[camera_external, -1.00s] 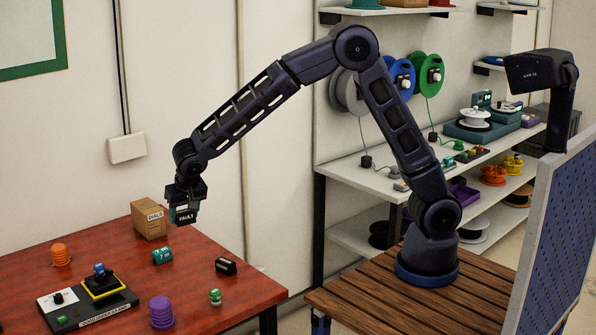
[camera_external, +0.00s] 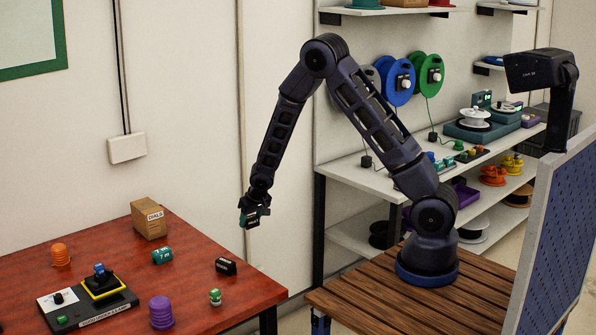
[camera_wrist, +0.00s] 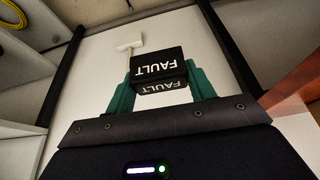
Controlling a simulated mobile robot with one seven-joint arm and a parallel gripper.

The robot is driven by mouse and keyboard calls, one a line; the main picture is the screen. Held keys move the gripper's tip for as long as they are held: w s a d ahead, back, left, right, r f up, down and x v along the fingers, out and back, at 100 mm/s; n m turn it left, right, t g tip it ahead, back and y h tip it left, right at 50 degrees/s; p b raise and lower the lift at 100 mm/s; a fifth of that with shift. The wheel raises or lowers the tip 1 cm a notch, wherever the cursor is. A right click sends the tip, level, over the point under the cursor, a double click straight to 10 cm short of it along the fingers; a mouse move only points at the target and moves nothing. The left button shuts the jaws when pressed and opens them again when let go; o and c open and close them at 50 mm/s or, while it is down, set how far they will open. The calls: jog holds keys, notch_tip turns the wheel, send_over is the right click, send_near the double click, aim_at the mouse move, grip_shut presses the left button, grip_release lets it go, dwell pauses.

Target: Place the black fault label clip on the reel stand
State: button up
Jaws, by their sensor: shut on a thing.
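My gripper (camera_external: 254,213) is shut on the black fault label clip (camera_wrist: 158,66), which reads FAULT in white letters. In the wrist view the clip sits between the two green fingers, clear of any surface. In the external view my gripper hangs in the air right of the red table, and the clip is small and dark at its tip. A teal stand with a white reel (camera_external: 474,117) stands on the white bench at the right, well away from my gripper. I cannot tell for certain whether this is the reel stand.
The red table (camera_external: 190,290) holds a DIALS box (camera_external: 149,220), another black clip (camera_external: 226,266), a teal cylinder (camera_external: 162,256) and a purple stack (camera_external: 161,313). The white bench (camera_external: 350,170) carries small parts. A blue perforated panel (camera_external: 560,240) stands at the right.

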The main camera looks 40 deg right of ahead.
jog(key=s+d+f, duration=0.1)
jog(key=d+f, duration=0.2)
jog(key=d, duration=0.6)
jog(key=s+d+f, duration=0.1)
jog(key=d+f, duration=0.3)
jog(key=d, duration=0.5)
jog(key=shift+s, duration=0.3)
jog(key=w+d+r, duration=0.1)
jog(key=d+r, duration=0.2)
jog(key=d, duration=0.6)
jog(key=w+d+r, duration=0.1)
jog(key=d+r, duration=0.3)
jog(key=d, duration=0.5)
jog(key=w+d+r, duration=0.2)
jog(key=d+r, duration=0.1)
jog(key=d, duration=0.7)
jog(key=s+d+r, duration=0.6)
jog(key=d+r, duration=0.2)
jog(key=d, duration=0.4)
jog(key=s+d+r, duration=0.5)
jog(key=d+r, duration=0.3)
jog(key=d, duration=0.4)
jog(key=f, duration=1.9)
jog(key=shift+d+f, duration=0.2)
jog(key=shift+f, duration=0.1)
